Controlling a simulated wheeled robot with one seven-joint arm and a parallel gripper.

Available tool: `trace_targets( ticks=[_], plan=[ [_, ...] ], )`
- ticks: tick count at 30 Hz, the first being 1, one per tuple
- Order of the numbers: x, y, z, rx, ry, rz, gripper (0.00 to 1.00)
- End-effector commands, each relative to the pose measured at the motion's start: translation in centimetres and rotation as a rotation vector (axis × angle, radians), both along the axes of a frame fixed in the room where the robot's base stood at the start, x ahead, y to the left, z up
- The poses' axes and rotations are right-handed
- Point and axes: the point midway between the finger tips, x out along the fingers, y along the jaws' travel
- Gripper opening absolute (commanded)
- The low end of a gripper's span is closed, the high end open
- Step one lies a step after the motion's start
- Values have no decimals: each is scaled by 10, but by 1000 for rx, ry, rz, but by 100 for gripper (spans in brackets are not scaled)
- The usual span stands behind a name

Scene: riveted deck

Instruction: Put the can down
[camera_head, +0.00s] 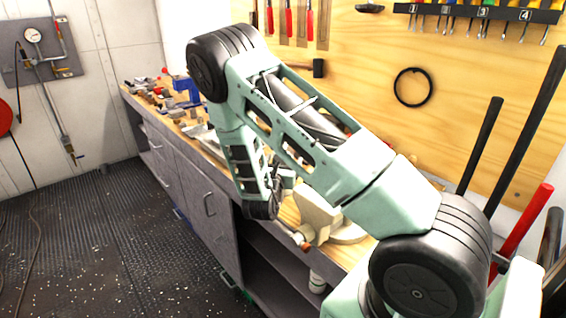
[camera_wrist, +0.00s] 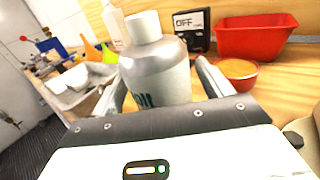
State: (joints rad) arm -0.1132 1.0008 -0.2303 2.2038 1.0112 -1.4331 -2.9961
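The can (camera_wrist: 155,78) is a grey bottle-like container with a white cap and dark lettering, partly hidden, on its front. In the wrist view it stands upright between the two fingers of my gripper (camera_wrist: 160,82). The fingers lie close against its left and right sides, and the gripper appears shut on it. Its lower part is hidden by the gripper body, so I cannot tell whether its base touches the wooden workbench (camera_wrist: 275,85). In the head view my arm hides the can and most of the gripper, which is over the bench.
Behind the can are a red bin (camera_wrist: 258,38), a dark box marked OFF (camera_wrist: 190,30) and a white bottle (camera_wrist: 113,25). A small red bowl (camera_wrist: 238,72) is close to the right finger. A blue vise (camera_head: 186,88) and clutter fill the bench's far end.

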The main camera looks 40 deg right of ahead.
Motion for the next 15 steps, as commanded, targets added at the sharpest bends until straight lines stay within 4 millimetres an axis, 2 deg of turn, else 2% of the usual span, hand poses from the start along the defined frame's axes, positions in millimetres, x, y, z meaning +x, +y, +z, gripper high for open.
trace_targets(
  ticks=[5,8,15],
  plan=[
    [0,0,3,1,-1,0,79],
    [-4,8,2,1,1,2,79],
    [-27,49,1,-1,1,7,79]
  ],
)
